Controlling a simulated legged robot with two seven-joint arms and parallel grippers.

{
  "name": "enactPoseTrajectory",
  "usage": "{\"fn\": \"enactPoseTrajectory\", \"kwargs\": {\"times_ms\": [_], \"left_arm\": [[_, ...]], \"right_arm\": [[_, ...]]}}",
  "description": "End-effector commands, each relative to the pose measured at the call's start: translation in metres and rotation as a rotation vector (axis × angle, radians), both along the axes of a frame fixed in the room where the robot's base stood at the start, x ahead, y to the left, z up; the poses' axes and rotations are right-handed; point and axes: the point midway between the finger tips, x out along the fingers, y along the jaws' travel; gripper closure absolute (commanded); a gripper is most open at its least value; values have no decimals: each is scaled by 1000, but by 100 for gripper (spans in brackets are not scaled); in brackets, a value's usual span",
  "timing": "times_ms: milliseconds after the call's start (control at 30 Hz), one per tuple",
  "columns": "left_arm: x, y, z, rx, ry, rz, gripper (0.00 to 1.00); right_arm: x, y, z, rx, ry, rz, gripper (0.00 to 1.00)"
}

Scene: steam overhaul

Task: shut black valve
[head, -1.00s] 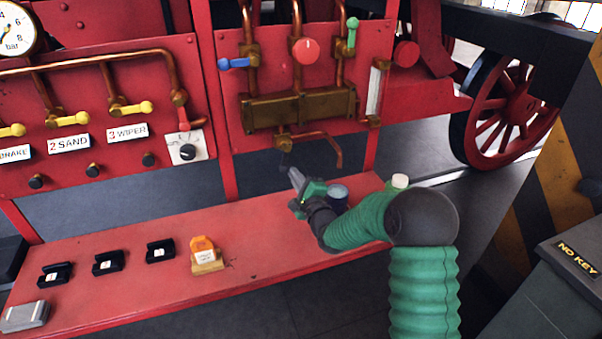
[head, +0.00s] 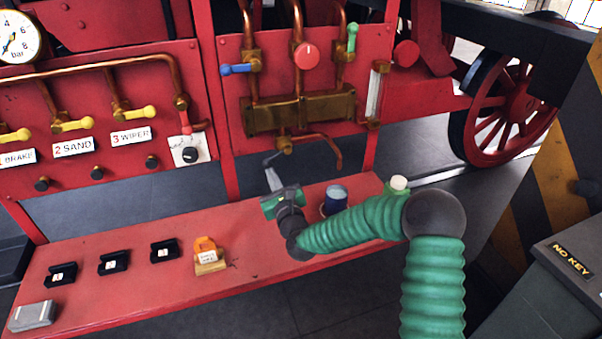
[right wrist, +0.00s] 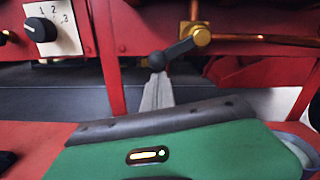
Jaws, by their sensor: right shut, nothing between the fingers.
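The black valve's lever (head: 275,159) sits under the brass manifold (head: 300,112) in the head view. It slants down and left from its brass body (head: 286,145). In the right wrist view the black lever (right wrist: 178,50) runs from the brass fitting (right wrist: 201,37) down-left to a round knob. My right gripper (head: 270,168) is shut and empty. Its grey fingertips, also in the right wrist view (right wrist: 157,76), are at the knob end of the lever; I cannot tell whether they touch. My left gripper is not in view.
A rotary selector (head: 190,154) is left of the valve. Blue (head: 238,69) and green (head: 352,37) levers and a red knob (head: 306,55) are above. The red bench (head: 130,270) below carries black blocks, an orange-topped piece (head: 206,248) and a dark blue cup (head: 335,199).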

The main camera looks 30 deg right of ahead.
Motion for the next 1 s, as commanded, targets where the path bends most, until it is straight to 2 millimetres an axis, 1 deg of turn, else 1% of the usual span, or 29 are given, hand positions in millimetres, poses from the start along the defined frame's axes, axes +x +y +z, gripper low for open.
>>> {"fn": "enactPoseTrajectory", "kwargs": {"times_ms": [33,233,533,1000], "left_arm": [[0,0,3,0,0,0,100],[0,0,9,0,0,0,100],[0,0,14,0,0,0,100],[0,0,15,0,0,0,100]], "right_arm": [[1,2,6,42,-14,-1,100],[3,9,17,198,-53,-2,100],[4,16,29,189,-51,-2,100],[5,18,33,186,-50,-1,100]]}}
